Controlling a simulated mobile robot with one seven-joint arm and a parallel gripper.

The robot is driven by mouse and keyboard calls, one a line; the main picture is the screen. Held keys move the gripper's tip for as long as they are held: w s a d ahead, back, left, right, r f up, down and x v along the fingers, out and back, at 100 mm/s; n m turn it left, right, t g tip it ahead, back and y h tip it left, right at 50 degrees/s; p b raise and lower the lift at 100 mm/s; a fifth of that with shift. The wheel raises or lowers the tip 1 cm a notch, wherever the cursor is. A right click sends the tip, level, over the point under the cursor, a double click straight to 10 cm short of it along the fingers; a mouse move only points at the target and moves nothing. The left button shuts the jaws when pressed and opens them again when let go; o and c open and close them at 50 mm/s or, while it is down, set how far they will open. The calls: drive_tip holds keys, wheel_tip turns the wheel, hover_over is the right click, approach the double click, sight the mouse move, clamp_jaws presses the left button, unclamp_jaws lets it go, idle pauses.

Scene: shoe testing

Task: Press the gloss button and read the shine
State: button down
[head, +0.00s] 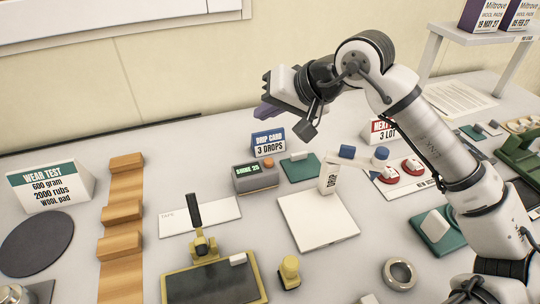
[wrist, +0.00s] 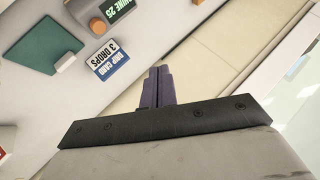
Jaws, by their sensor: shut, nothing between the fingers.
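The gloss meter (head: 255,178) is a small dark grey box on the table, left of the middle of the head view. Its green display (head: 248,169) seems to read "SHINE 25". An orange button (head: 269,163) sits on its top at the right. In the wrist view the display (wrist: 119,10) and the orange button (wrist: 98,27) show at the top, partly cut off. My gripper (head: 266,112) is raised behind and above the meter, apart from it. Its purple fingers (wrist: 158,85) are together and empty.
A blue drip card sign (head: 268,142) stands just behind the meter. A green pad (head: 300,168) lies to its right, and a white square board (head: 317,221) lies in front.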

drive_tip(key=shift+w+d+f+h, duration=0.1)
drive_tip(key=shift+d+f+h, duration=0.25)
drive_tip(key=shift+d, duration=0.25)
drive_tip(key=shift+f, duration=0.1)
drive_tip(key=b, duration=0.3)
hover_over(269, 162)
drive_tip(key=f, duration=0.8)
drive_tip(key=shift+s+d, duration=0.2)
drive_tip(key=shift+d, duration=0.2)
drive_tip(key=shift+f+b, duration=0.3)
drive_tip(key=shift+b, duration=0.4)
